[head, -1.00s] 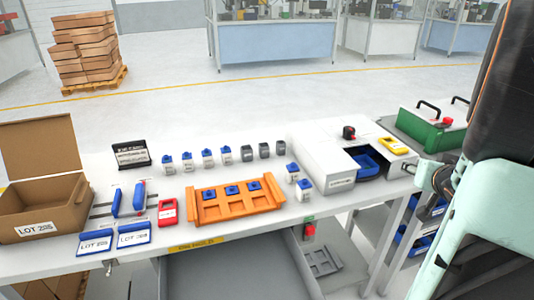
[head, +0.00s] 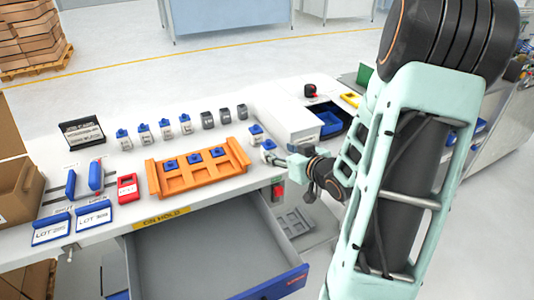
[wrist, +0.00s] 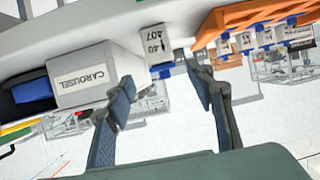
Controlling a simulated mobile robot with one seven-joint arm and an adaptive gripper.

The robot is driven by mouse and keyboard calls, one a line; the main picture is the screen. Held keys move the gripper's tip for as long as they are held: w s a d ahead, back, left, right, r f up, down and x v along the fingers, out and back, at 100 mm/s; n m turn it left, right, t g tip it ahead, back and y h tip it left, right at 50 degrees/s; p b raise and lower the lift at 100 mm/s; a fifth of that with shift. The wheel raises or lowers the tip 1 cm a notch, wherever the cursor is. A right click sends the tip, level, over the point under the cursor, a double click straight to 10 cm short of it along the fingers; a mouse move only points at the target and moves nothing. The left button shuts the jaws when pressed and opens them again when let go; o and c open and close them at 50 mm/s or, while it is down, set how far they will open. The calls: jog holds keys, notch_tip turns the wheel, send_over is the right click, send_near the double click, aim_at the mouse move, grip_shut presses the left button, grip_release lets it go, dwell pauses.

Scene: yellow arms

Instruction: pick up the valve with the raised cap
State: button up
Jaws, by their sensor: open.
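Small pale valves with blue caps stand in a row (head: 154,134) behind the orange tray (head: 168,188); darker grey ones (head: 225,117) continue the row. Two more blue-capped valves stand right of the tray: a rear one (head: 256,133) and a front one (head: 268,145) partly behind my gripper. I cannot tell for sure which cap is raised. My gripper (head: 284,163) is open beside the front valve, at the table's front edge. In the wrist view, which looks upside down, a labelled valve (wrist: 152,42) lies ahead of my open fingers (wrist: 160,80), not gripped.
A white carousel box (head: 285,120) with a blue bin (head: 328,122) stands right of the valves; its label shows in the wrist view (wrist: 82,75). Three blue pieces sit on the orange tray. A red frame (head: 127,187) lies to its left. A grey drawer (head: 205,255) stands open below.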

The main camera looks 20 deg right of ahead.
aim_at(271, 147)
jog(key=x, duration=0.7)
jog(key=shift+w+a+r, duration=0.1)
jog(key=shift+w+a, duration=0.05)
jog(key=shift+w, duration=0.3)
jog(key=shift+c, duration=0.2)
jog(key=c, duration=1.3)
